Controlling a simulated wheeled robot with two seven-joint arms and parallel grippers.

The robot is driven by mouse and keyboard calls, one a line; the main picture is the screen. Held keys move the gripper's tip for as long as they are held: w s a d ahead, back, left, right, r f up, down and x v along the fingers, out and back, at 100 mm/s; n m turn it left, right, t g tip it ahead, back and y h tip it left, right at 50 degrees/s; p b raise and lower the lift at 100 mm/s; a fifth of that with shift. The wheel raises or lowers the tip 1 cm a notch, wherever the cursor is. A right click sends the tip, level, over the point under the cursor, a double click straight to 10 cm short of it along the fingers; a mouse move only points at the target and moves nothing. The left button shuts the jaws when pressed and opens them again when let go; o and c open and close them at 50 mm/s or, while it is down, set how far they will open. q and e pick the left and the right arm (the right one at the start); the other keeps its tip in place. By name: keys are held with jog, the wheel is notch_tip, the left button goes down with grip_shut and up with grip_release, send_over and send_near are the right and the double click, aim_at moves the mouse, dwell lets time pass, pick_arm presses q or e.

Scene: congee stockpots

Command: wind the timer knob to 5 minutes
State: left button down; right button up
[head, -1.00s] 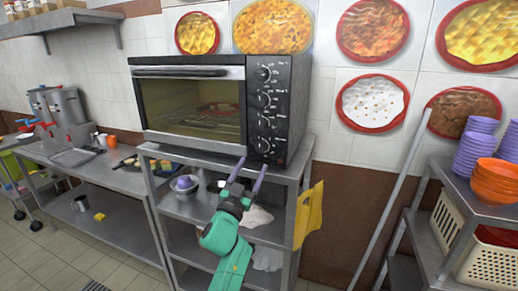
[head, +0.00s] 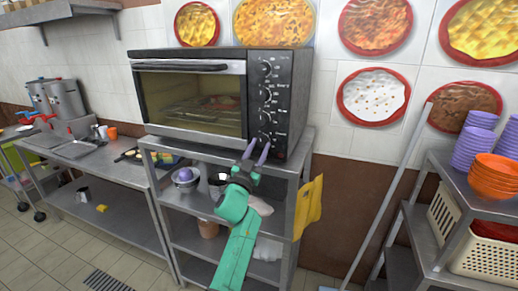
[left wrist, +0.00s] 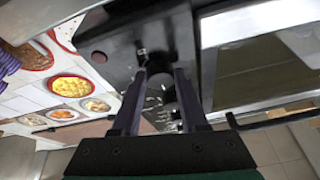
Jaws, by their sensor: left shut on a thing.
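The toaster oven (head: 190,96) stands on a metal rack, with a column of black knobs on its dark control panel (head: 285,100). My left gripper (head: 257,153) is in front of the panel's lower end, its two purple-grey fingers around the lowest knob, which I take as the timer knob (head: 264,144). In the left wrist view, my left gripper (left wrist: 162,76) is shut on the dark knob (left wrist: 161,88), a finger on each side. The fingers partly cover the knob, so its pointer and setting are unreadable. My right gripper is not in view.
The metal rack (head: 160,142) below holds bowls and other items. A yellow cloth (head: 308,206) hangs on its right side. A long pole (head: 395,190) leans on the wall. Stacked bowls (head: 492,178) stand on a shelf at right. A counter extends left.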

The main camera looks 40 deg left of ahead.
pick_arm(q)
jog(key=shift+m, duration=0.4)
jog(key=m+h, duration=0.1)
jog(key=m, duration=0.1)
jog(key=m+h, duration=0.1)
jog(key=m, duration=0.1)
jog(key=m+h, duration=0.1)
jog(key=shift+s+a+r+m+h+p, duration=0.1)
jog(key=shift+a+m+h+p, duration=0.2)
jog(key=shift+m+p, duration=0.1)
jog(key=shift+m+h+p, duration=0.3)
jog(key=shift+m+h, duration=0.7)
jog(key=shift+m, duration=1.5)
jog(key=shift+c, duration=2.2)
grip_release()
jog(key=shift+s, duration=0.1)
